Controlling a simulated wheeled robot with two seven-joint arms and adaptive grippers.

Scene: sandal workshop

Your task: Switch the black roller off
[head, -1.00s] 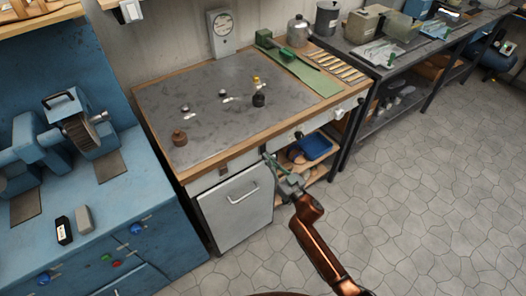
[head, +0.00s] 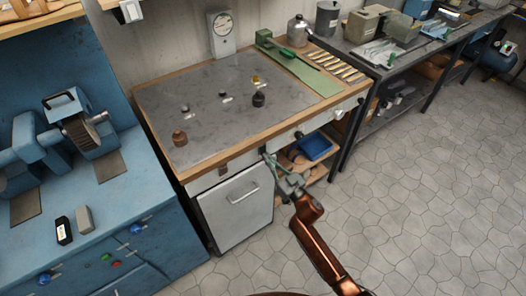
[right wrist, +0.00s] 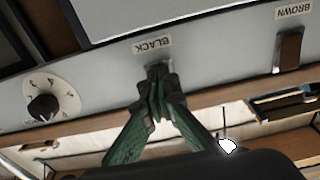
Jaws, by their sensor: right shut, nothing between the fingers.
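The black roller's switch (right wrist: 157,70) sits on the bench's front panel, by the label BLACK (right wrist: 152,45), which reads upside down in the right wrist view. My right gripper (right wrist: 160,84) is shut and empty, its green fingertips at this switch and covering most of it. I cannot tell whether they touch or which way the switch is set. In the head view my right gripper (head: 267,156) is at the bench's front edge. A small black piece (head: 259,99), perhaps the black roller, stands on the grey bench top. My left gripper is not in view.
A brown switch (right wrist: 290,48) labelled BROWN sits to the right on the panel, and a round dial (right wrist: 44,104) to the left. A cabinet door (head: 235,208) and an open shelf with a blue tray (head: 315,146) lie below. The floor at right is clear.

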